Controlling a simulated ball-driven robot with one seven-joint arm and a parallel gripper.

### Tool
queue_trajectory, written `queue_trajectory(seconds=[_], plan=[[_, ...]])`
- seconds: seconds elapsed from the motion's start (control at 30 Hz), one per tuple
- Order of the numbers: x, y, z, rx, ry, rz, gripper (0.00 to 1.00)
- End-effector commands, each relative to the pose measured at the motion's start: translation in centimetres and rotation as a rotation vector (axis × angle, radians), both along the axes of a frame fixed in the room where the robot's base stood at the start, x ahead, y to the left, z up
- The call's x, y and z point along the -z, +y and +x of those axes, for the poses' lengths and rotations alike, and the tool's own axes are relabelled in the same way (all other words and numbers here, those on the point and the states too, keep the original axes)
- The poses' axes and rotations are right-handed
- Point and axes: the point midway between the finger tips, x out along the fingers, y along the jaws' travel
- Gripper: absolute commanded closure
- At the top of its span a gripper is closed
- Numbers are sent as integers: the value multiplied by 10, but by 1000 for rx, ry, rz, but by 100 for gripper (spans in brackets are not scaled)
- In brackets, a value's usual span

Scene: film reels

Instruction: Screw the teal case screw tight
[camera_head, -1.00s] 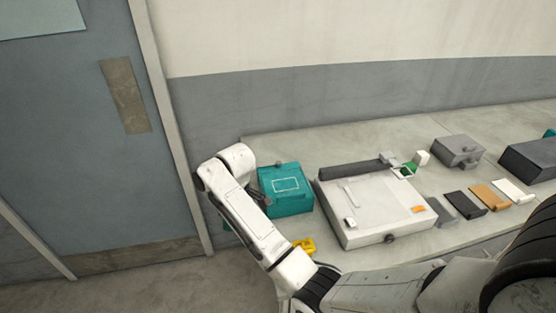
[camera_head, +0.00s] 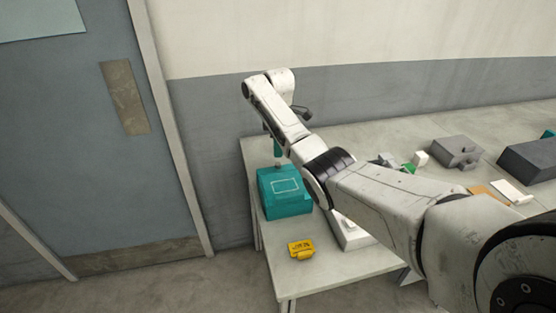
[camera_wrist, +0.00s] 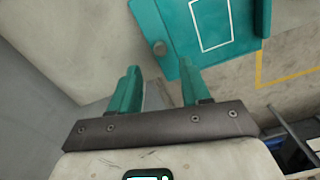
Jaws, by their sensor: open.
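The teal case (camera_head: 285,203) lies on the left end of the table, with a white rectangle outline on its lid. In the wrist view the case (camera_wrist: 178,30) fills the top. The case screw, a small grey round knob (camera_wrist: 160,47), sits at the case's edge; in the head view it shows at the back of the case (camera_head: 278,166). My gripper (camera_wrist: 159,66) has teal fingers, spread apart and empty, with the knob between and just past their tips. In the head view my gripper (camera_head: 276,152) points down behind the case. I cannot tell its height above the knob.
A yellow object (camera_head: 300,250) lies at the table's front left. My arm partly covers a light grey flat case (camera_head: 350,240). Grey boxes (camera_head: 456,153) stand farther right. A yellow outline (camera_wrist: 285,77) marks the table beside the teal case.

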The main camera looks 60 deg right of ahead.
Motion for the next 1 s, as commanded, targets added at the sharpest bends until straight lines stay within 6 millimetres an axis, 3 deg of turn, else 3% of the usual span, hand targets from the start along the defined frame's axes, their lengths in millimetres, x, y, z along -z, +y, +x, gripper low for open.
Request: queue_trajectory(seconds=[0.2,0.4,0.8,1.0], plan=[[39,0,-1,1,3,1,53],[61,0,0,0,1,0,53],[67,1,0,1,0,-1,54],[67,0,0,1,0,-1,73]])
